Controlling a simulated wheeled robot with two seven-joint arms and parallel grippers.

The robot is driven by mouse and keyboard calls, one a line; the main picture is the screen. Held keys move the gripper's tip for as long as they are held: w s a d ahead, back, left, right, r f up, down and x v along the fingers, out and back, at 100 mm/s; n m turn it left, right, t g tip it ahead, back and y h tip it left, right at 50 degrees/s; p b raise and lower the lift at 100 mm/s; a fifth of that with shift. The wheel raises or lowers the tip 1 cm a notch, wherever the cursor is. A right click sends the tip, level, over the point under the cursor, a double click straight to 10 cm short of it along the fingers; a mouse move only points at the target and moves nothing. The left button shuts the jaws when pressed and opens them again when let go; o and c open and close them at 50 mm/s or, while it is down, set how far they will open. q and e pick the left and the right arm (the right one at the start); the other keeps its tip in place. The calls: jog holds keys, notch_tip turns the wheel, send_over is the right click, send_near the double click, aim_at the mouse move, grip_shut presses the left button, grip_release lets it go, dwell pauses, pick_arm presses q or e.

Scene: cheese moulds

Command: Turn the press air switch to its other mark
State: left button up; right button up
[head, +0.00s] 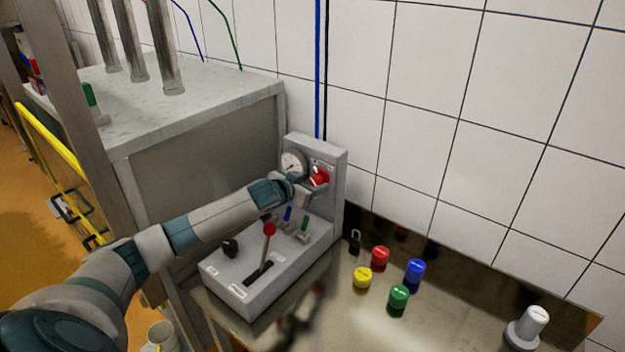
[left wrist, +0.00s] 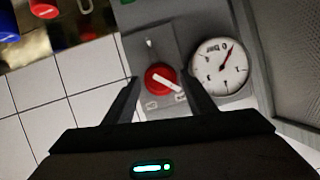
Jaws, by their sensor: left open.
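The press air switch (head: 320,177) is a red round knob on the upright panel of the grey control box (head: 240,262). In the left wrist view the red switch (left wrist: 158,79) has a white pointer bar slanting to the lower right, with small labels below it and a pale mark above. My left gripper (left wrist: 160,100) is open, its two dark fingers on either side of the switch; I cannot tell whether they touch it. In the head view my left gripper (head: 312,183) is at the panel, partly covering it. My right gripper is not in view.
A pressure gauge (head: 293,164) sits left of the switch. A red-topped lever (head: 268,230), a black knob (head: 230,248) and blue and green toggles stand on the box. Several coloured caps and a padlock (head: 354,241) lie on the metal table (head: 340,325). A tiled wall is behind.

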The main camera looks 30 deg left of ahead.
pick_arm(q)
jog(key=shift+w+f, duration=0.1)
jog(key=shift+w, duration=0.1)
jog(key=shift+c, duration=0.4)
jog(key=c, duration=1)
jog(key=shift+o, duration=0.2)
